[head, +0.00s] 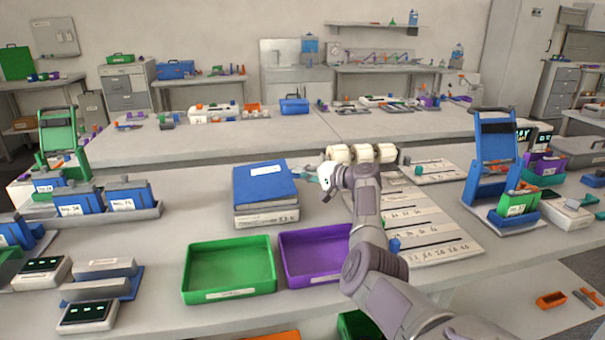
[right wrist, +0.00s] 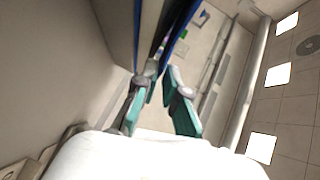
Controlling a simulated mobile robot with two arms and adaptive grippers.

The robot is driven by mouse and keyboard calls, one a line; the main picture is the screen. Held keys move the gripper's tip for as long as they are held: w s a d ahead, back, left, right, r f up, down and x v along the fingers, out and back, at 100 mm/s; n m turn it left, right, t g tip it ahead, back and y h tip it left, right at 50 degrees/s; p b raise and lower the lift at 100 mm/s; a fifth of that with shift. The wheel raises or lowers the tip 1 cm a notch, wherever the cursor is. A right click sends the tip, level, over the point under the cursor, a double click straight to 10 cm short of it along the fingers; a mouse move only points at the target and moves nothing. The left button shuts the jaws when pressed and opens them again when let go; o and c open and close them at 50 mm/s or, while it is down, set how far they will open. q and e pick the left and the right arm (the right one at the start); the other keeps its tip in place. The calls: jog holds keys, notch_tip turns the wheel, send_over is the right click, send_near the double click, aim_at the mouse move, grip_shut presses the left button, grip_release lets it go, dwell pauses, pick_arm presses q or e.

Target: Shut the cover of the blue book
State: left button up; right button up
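The blue book (head: 265,184) lies on the near table, left of the middle in the head view, with pale sides and a white label on its front. Its cover is over the pages and looks slightly ajar in the right wrist view, where a blue edge (right wrist: 181,30) stands apart from the grey book body (right wrist: 115,28). My right gripper (head: 311,176) is at the book's right edge. In the wrist view its teal fingers (right wrist: 161,76) have a gap between them, close to the blue edge. I cannot tell whether they touch it. My left gripper is not in view.
A green tray (head: 230,293) and a purple tray (head: 312,280) stand in front of the book. White rolls (head: 362,153) and a labelled board (head: 425,218) are to the right. Blue battery boxes (head: 75,203) stand to the left.

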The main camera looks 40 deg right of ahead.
jog(key=shift+o, duration=1.2)
jog(key=shift+w, duration=0.1)
jog(key=shift+r, duration=0.1)
jog(key=v, duration=1.2)
